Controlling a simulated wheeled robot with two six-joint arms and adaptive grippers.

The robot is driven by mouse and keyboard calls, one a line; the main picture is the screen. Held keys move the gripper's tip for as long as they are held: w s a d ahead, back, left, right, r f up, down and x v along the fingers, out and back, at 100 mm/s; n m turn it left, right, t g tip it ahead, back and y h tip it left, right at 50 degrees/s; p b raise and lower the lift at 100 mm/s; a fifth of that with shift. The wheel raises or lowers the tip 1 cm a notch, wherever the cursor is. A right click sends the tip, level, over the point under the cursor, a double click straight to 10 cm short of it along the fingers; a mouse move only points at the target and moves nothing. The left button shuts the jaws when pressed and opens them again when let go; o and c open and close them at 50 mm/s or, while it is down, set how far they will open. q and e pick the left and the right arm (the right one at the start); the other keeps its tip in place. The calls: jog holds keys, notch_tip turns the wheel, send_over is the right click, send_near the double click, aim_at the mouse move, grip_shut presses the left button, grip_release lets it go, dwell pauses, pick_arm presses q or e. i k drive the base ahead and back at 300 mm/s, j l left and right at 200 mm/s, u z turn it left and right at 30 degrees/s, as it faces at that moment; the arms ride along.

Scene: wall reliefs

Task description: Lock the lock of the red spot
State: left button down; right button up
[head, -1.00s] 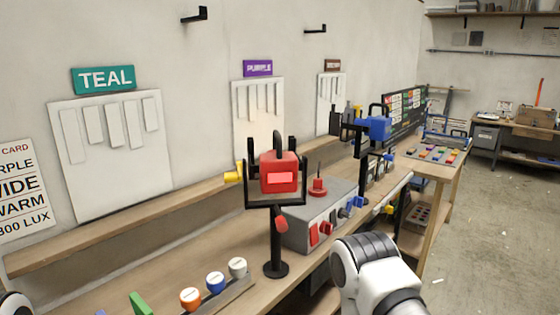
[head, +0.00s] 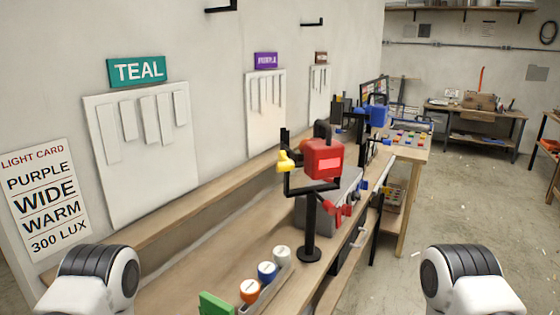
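The red spot (head: 322,158) is a red lamp head in a black U-shaped yoke on a black stand (head: 311,232), whose round foot rests on the workbench. A yellow knob (head: 285,161) sticks out at the yoke's left side. Red parts (head: 338,208) show just right of the stand below the yoke; I cannot tell which belong to the stand. Whether the lock is locked cannot be told. White and dark parts of my two arms show at the lower left and lower right, apart from the spot. Both grippers are out of view.
Orange, blue and white round knobs (head: 267,271) stand in a row on the workbench (head: 205,262), beside a green block (head: 215,303). A grey box (head: 349,190) is behind the stand. A blue spot (head: 376,116) stands farther back. Open floor (head: 430,215) lies right.

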aim_at(287, 166)
jog(key=k+l, duration=0.1)
jog(key=l, duration=0.3)
jog(key=k+l+u, duration=0.1)
jog(key=l, duration=0.25)
jog(key=k+l, duration=0.1)
jog(key=l, duration=0.3)
jog(key=k+l+u, duration=0.1)
jog(key=l, duration=0.25)
jog(key=k+l, duration=0.15)
jog(key=l, duration=0.25)
jog(key=i+j, duration=0.1)
jog(key=i, duration=0.35)
jog(key=j+u, duration=0.05)
